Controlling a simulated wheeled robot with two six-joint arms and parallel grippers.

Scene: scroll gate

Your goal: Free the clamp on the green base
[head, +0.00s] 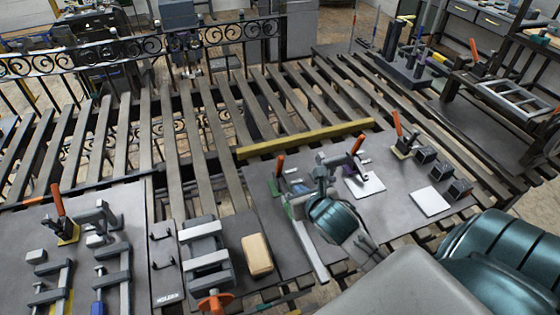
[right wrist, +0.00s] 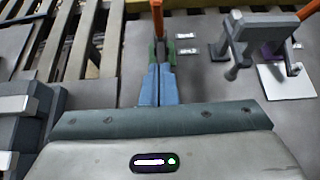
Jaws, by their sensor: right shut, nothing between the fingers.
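The clamp on the green base has an orange handle (head: 279,165) that stands about upright on the grey plate. In the right wrist view its green base (right wrist: 152,54) and handle (right wrist: 157,18) are straight ahead of my right gripper (right wrist: 158,72). The blue fingers are shut with nothing between them, and their tips are close in front of the clamp; I cannot tell whether they touch it. In the head view my right gripper (head: 298,188) reaches in from the lower right and hides part of the clamp. My left gripper is not in view.
A clamp on a purple base (head: 361,163) with a white sheet (head: 365,187) stands right of it. A yellow-based clamp (head: 404,149) and dark blocks (head: 426,155) are farther right. A grey vise (head: 207,262) and tan block (head: 257,255) are left. A yellow bar (head: 305,138) lies behind.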

